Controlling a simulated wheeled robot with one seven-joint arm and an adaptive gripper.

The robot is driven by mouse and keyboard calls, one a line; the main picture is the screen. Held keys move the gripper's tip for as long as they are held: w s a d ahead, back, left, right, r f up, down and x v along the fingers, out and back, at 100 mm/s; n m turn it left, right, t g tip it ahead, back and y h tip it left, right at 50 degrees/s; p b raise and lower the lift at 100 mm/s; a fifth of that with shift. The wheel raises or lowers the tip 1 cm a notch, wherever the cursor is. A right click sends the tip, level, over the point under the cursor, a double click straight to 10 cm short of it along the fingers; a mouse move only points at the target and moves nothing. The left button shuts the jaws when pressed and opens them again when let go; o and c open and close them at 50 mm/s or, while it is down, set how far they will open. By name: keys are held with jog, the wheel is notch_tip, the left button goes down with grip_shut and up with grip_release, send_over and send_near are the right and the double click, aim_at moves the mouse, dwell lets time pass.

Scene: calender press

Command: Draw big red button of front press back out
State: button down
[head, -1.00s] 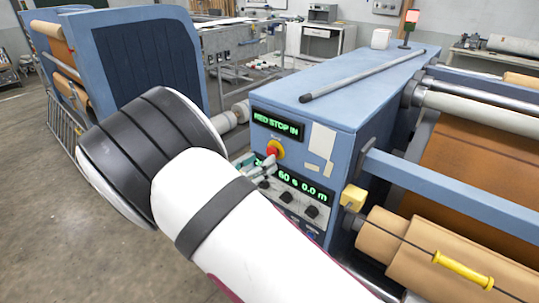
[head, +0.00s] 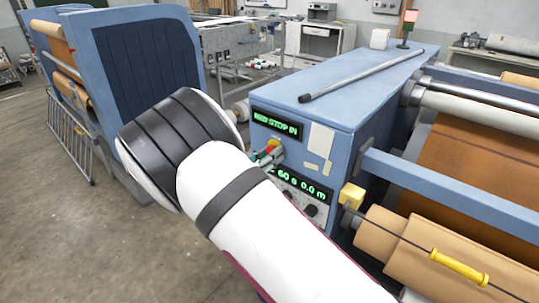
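The big red button (head: 273,146) sits on a yellow base on the end panel of the blue front press (head: 355,75). Above it a green display (head: 275,124) reads "RED STOP IN". My gripper (head: 265,155) is at the button, its fingertips beside or over the lower left of it. My white and black arm hides most of the gripper, and I cannot tell whether the fingers touch or enclose the button.
A second display (head: 302,185) and knobs lie below the button. A grey bar (head: 362,74) and a white box (head: 380,39) lie on top of the press. Brown rollers with a yellow handle (head: 459,267) are at right. Another blue press (head: 130,60) stands at left; floor is clear at lower left.

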jog(key=shift+v, duration=0.9)
jog(key=c, duration=1.1)
grip_release()
jog(key=v, duration=1.2)
